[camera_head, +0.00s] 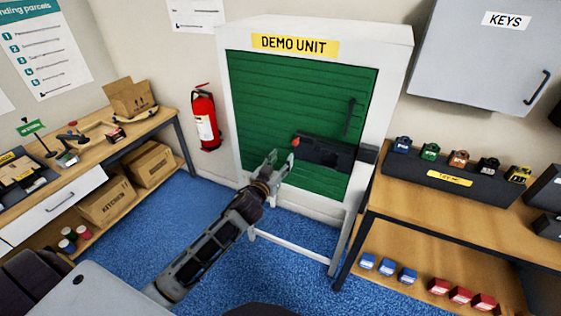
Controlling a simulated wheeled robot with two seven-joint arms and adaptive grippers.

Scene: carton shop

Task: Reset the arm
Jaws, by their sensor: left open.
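My left arm reaches up from the bottom left in the head view. Its gripper (280,167) is open, with nothing seen between the fingers. It is in front of the lower part of the green slatted door (290,100) of the white cabinet marked DEMO UNIT (396,60). A black lock box (325,152) with a red knob (295,141) sits across the door, just right of and above the fingertips. I cannot tell whether the fingers touch it. The door looks shut, with a dark upright handle (350,116). My right gripper is not in view.
A wooden bench (450,217) at the right holds a rack (440,182) of several coloured blocks, with more blocks on its lower shelf. A grey KEYS cabinet (470,60) hangs above. A workbench (95,150) with cartons is at the left. A red extinguisher (204,118) hangs beside the cabinet. Blue carpet (185,222) is clear between.

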